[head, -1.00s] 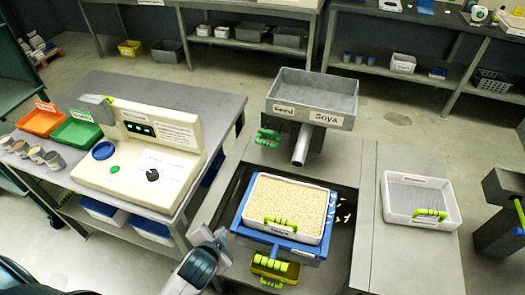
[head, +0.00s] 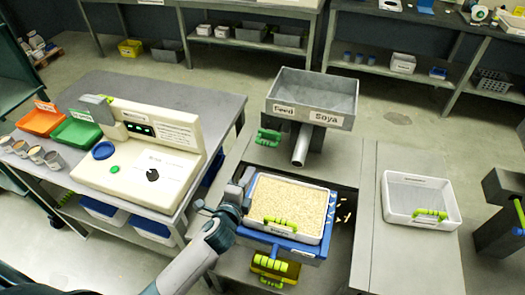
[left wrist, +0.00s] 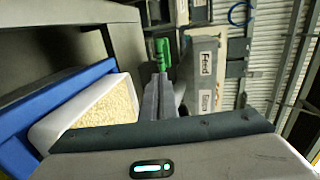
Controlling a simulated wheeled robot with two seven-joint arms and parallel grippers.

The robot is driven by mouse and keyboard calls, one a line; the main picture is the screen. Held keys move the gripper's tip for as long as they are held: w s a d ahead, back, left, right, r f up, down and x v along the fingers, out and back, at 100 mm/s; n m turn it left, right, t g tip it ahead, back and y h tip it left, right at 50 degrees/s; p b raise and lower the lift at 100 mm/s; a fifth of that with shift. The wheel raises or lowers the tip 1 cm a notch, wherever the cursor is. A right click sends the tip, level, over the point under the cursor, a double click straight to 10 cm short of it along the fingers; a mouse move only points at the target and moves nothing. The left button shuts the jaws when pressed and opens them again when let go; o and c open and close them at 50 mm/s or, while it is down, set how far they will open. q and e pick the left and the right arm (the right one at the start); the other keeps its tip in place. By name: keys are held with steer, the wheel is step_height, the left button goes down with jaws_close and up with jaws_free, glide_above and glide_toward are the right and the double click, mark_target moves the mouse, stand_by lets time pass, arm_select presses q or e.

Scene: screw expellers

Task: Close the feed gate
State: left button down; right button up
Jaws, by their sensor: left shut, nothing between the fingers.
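The feed hopper (head: 312,92) is a grey tray labelled "Feed" and "Soya", with a round spout (head: 302,145) below it. A green handle (head: 268,137), which looks like the feed gate's, sticks out on the hopper's left side. It also shows in the left wrist view (left wrist: 162,50), beyond my fingers. My left gripper (head: 246,176) is shut and empty. It is beside the left edge of the grain tray, below and left of the green handle and apart from it. My right gripper does not show.
A white tray full of grain (head: 288,208) sits in a blue holder (head: 272,243) under the spout. An empty white tray (head: 420,195) stands on the right bench. A control console (head: 150,150) stands on the left table. Spilled grains lie right of the blue holder.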

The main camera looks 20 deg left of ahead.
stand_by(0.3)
arm_select(q)
steer(key=p, duration=0.2)
glide_toward(269, 135)
steer(key=shift+s+f, duration=0.1)
steer(key=shift+f, duration=0.7)
steer(key=shift+w+d+f, duration=0.1)
steer(key=shift+w+f, duration=0.15)
steer(key=shift+w, duration=0.7)
steer(key=w+b, duration=0.2)
steer(key=w, duration=0.3)
steer(key=shift+w, duration=0.15)
steer(key=shift+r, duration=0.35)
